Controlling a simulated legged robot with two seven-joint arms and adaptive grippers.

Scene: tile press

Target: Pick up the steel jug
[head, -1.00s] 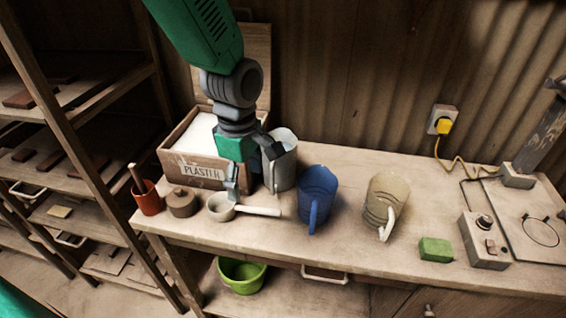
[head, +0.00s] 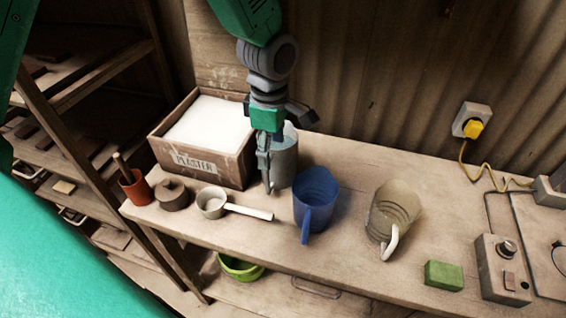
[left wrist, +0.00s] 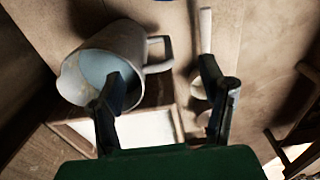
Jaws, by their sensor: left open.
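The steel jug (head: 286,160) is a grey metal jug standing upright at the back of the bench, right of the plaster box. My left gripper (head: 282,150) is above and in front of it and hides part of it. One finger hangs by the jug's left side. In the left wrist view the jug (left wrist: 104,46) shows its open mouth and handle (left wrist: 166,56). The left gripper (left wrist: 162,74) is open there, one finger overlapping the mouth and the other past the handle, which lies between them. Contact cannot be told. My right gripper is not in view.
A blue jug (head: 316,188) and a beige jug (head: 391,212) stand to the right. A white-handled ladle (head: 212,203) lies in front. The plaster box (head: 199,165), a brown lidded pot (head: 173,194) and a red pot (head: 136,188) are left. A green block (head: 443,275) lies front right.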

